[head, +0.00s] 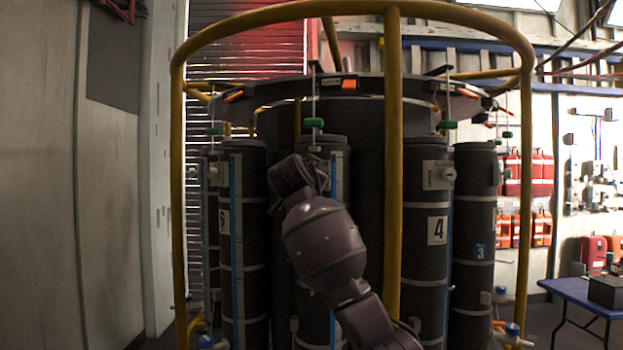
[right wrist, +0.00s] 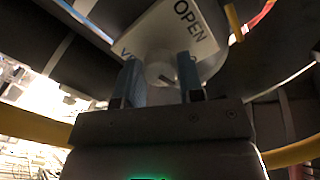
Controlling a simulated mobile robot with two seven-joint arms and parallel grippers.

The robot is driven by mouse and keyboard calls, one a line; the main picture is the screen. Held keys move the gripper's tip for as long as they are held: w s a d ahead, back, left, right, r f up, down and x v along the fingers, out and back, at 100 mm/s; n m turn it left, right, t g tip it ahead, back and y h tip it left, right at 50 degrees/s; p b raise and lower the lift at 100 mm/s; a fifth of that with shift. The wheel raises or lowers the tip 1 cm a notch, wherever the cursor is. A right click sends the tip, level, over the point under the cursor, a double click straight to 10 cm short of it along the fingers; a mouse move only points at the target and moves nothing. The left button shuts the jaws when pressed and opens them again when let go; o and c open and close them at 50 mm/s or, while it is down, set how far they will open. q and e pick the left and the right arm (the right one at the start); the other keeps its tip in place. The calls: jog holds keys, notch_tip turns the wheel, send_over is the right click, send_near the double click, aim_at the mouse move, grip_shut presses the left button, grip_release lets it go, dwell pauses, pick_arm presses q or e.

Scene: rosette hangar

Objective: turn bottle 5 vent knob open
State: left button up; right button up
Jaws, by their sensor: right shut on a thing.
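The middle bottle (head: 342,185) of the rosette stands upright between bottles marked 6 and 4. Its own number is hidden behind my right arm. In the right wrist view a pale round vent knob (right wrist: 158,70) sits in front of a white plate (right wrist: 205,42) that reads OPEN. The two blue-grey fingers of my right gripper (right wrist: 160,80) stand either side of the knob and are shut on it. In the head view my right arm reaches up to the top of the middle bottle and hides the knob and fingertips. My left gripper is not in view.
Bottle 4 (head: 425,270) stands to the right and bottle 6 (head: 246,190) to the left. A yellow tube frame surrounds the bottles, with an upright (head: 393,150) close right of my arm. A blue table (head: 585,293) stands at the lower right.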

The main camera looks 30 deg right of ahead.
jog(key=n, duration=1.3)
jog(key=shift+s+d, duration=0.1)
jog(key=shift+n, duration=0.3)
jog(key=o, duration=0.9)
jog(key=b+v, duration=0.2)
jog(key=v, duration=0.9)
jog(key=shift+b, duration=0.3)
